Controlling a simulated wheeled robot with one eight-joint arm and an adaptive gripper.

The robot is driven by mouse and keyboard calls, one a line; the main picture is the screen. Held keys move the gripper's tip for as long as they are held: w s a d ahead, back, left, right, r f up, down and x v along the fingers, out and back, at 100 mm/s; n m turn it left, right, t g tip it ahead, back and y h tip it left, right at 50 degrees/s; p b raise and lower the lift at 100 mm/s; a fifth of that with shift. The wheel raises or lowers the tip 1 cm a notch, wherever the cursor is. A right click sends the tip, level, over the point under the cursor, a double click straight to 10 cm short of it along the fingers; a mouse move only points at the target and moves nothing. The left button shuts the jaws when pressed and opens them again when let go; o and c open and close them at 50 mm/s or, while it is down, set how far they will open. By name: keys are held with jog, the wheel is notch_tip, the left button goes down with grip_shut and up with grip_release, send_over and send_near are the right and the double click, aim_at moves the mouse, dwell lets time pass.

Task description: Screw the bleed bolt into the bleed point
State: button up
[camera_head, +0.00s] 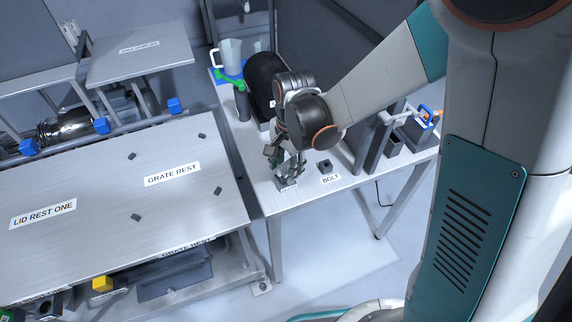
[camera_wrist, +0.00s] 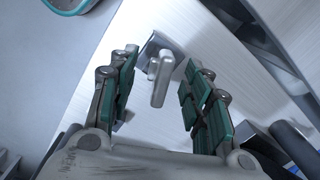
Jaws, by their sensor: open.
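In the wrist view a light grey metal piece with a bar-like top, which looks like the bleed bolt (camera_wrist: 160,82), stands at a small grey block (camera_wrist: 158,44) on the pale table. My gripper (camera_wrist: 160,62) is open, with a green-padded finger on each side of the piece and a visible gap to both. In the head view my gripper (camera_head: 287,167) points down over a small labelled block (camera_head: 287,183) near the table's front edge. Its label is too small to read and the bolt is hidden there by the fingers. I cannot tell how deep the bolt sits.
A dark block (camera_head: 325,165) by the BOLT label (camera_head: 331,178) stands right of my gripper and looks empty. A clear jug (camera_head: 231,53) and a black rounded thing (camera_head: 264,80) are behind. Dark upright holders (camera_head: 375,145) stand right. The grate rest bench (camera_head: 185,205) is left.

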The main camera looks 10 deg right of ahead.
notch_tip(320, 180, up, 12)
jog(key=shift+d, duration=0.4)
